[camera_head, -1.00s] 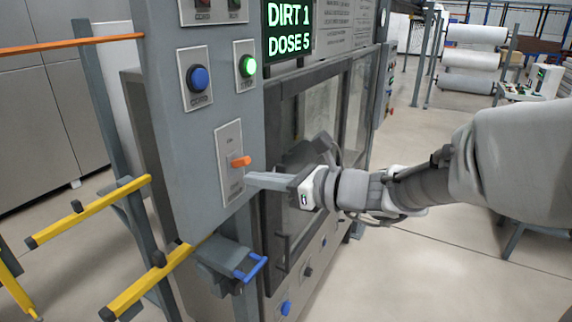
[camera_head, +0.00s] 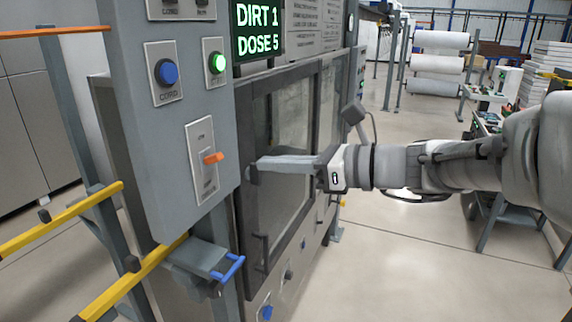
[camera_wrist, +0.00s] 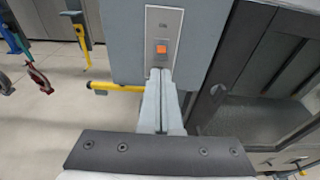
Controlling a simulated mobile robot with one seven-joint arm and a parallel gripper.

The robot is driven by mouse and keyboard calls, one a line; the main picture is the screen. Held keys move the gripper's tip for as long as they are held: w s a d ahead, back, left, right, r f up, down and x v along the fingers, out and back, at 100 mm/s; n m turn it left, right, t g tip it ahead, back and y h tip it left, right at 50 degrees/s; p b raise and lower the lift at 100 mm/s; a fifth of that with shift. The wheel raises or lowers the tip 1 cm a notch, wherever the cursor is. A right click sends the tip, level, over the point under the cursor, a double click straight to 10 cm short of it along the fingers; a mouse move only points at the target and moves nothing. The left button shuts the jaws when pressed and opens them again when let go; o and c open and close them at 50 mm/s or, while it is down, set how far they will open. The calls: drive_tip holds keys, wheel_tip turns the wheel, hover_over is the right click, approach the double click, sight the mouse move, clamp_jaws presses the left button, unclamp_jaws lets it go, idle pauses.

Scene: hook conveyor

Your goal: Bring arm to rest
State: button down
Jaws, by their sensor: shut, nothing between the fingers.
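My gripper (camera_head: 256,166) is shut and empty. In the head view it points left, in front of the machine's dark-framed glass door (camera_head: 285,150), to the right of the grey control panel (camera_head: 170,110). The orange switch lever (camera_head: 213,158) on the panel lies left of the fingertips, with a gap between them in this view. In the wrist view the closed fingers (camera_wrist: 161,80) point up the picture toward the switch plate, just below the orange lever (camera_wrist: 161,48). Whether they touch the panel there cannot be told from that view.
A lit green button (camera_head: 217,63) and a blue button (camera_head: 167,72) sit on the panel. A blue-handled bracket (camera_head: 230,268) and yellow rails (camera_head: 60,220) stick out at lower left. The floor (camera_head: 400,270) at right is clear.

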drive_tip(key=s+d+f+n+g+h, duration=0.1)
drive_tip(key=s+d+f+n+h, duration=0.3)
drive_tip(key=s+f+n+h, duration=0.25)
drive_tip(key=s+d+f+n+g+h, duration=0.1)
drive_tip(key=s+d+f+n+h, duration=0.3)
drive_tip(key=s+n, duration=0.45)
drive_tip(key=s+d+f+n+t+h, duration=0.1)
drive_tip(key=s+d+f+n+h, duration=0.1)
drive_tip(key=d+n+h, duration=0.2)
drive_tip(key=d+n, duration=0.3)
drive_tip(key=d, duration=0.2)
drive_tip(key=shift+f+t, duration=0.15)
drive_tip(key=shift+t, duration=0.15)
